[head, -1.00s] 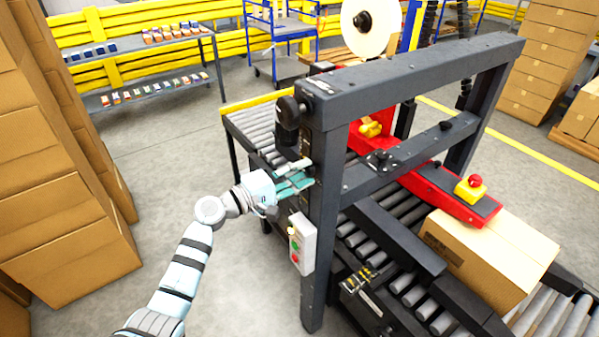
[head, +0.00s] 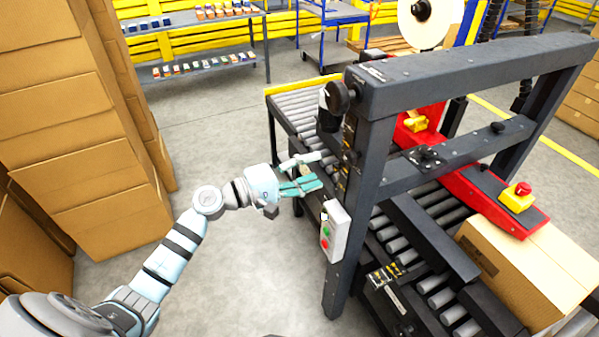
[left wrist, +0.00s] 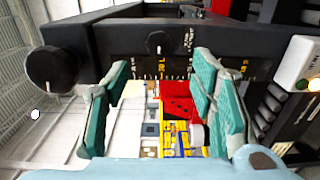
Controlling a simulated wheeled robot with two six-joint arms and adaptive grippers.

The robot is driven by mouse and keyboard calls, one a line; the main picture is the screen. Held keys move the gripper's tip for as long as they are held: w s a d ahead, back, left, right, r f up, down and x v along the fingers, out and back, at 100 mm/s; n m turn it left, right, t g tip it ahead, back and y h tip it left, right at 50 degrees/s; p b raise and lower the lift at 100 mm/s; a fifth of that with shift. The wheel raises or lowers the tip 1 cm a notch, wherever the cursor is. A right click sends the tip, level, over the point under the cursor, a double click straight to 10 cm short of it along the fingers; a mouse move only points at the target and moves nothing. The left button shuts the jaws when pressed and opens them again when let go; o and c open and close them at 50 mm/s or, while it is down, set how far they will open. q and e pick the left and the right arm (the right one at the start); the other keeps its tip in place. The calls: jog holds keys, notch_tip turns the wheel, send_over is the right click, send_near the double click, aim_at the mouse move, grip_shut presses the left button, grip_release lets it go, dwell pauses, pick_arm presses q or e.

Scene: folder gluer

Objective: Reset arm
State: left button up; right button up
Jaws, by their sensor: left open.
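My left arm comes in from the lower left in the head view. Its left gripper (head: 312,174) has teal finger pads and is just left of the folder gluer's dark post (head: 350,230), at about the height of its side panel. In the left wrist view the left gripper (left wrist: 160,115) is open, with nothing between its fingers. A black knob (left wrist: 52,68) and a smaller dial (left wrist: 157,43) on the machine's dark frame show beyond the fingers. The black knob (head: 338,97) also shows in the head view, above the gripper. My right gripper is not in view.
A control box (head: 335,231) with green and red buttons juts from the post below the gripper. A carton (head: 520,270) lies on the rollers under the red arm. Stacked boxes (head: 70,110) stand at the left. The floor between is clear.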

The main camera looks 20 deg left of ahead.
pick_arm(q)
jog(key=v, duration=0.3)
jog(key=shift+s+a, duration=0.2)
jog(key=shift+s, duration=0.05)
